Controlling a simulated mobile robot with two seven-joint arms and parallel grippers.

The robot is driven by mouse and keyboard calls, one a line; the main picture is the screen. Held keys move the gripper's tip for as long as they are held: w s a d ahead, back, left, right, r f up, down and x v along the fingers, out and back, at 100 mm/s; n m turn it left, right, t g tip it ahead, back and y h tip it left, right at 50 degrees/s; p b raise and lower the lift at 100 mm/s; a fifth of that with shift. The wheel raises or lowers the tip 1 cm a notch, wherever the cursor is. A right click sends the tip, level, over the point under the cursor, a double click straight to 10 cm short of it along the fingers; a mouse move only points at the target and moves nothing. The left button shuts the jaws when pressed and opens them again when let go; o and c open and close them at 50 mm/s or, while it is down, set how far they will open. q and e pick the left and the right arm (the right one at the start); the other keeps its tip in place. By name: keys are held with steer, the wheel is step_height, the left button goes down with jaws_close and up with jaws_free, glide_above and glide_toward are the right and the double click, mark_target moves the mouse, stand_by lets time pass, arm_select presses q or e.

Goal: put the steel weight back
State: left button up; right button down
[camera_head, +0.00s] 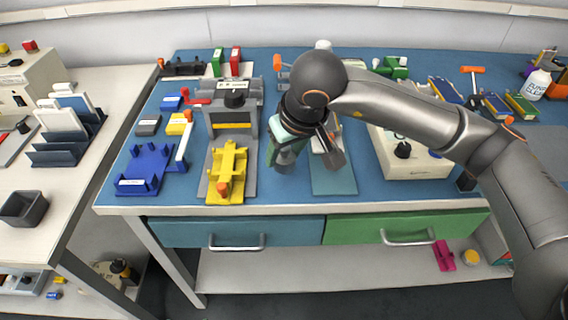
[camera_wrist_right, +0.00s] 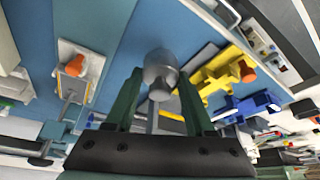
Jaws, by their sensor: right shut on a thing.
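The steel weight (camera_wrist_right: 160,70) is a grey metal cylinder with a narrower knob, held between the two green fingers of my right gripper (camera_wrist_right: 160,98) in the wrist view. In the head view my right gripper (camera_head: 289,147) is over the middle of the blue bench, just right of the yellow fixture, with the grey weight (camera_head: 285,160) low at its fingers. The weight appears to be above the bench top; the exact gap is hard to tell. My left gripper is not in view.
A yellow fixture on a grey base (camera_head: 226,172) stands to the left, and a blue tray (camera_head: 146,168) farther left. A blue-green plate (camera_head: 333,178) lies right of the gripper, then a white box with a black knob (camera_head: 418,160). Bare blue bench shows around the gripper.

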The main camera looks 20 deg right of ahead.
mark_target(287, 157)
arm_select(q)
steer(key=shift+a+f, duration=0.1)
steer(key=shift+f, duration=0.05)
arm_select(e)
steer(key=shift+s+x, duration=0.15)
steer(key=shift+x, duration=0.85)
steer(key=shift+s+x, duration=0.15)
steer(key=shift+x, duration=0.8)
arm_select(q)
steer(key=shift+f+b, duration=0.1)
steer(key=shift+b, duration=0.2)
arm_select(e)
steer(key=shift+d+f, duration=0.15)
steer(key=shift+f, duration=0.1)
steer(key=shift+f, duration=0.15)
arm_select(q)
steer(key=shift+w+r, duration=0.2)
arm_select(e)
steer(key=shift+c, duration=1.3)
jaws_free()
steer(key=shift+s+r, duration=0.1)
steer(key=shift+r, duration=0.4)
arm_select(q)
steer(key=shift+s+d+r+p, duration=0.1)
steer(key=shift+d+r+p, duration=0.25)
steer(key=shift+p, duration=0.5)
arm_select(e)
steer(key=v, duration=1.1)
steer(key=shift+r, duration=0.25)
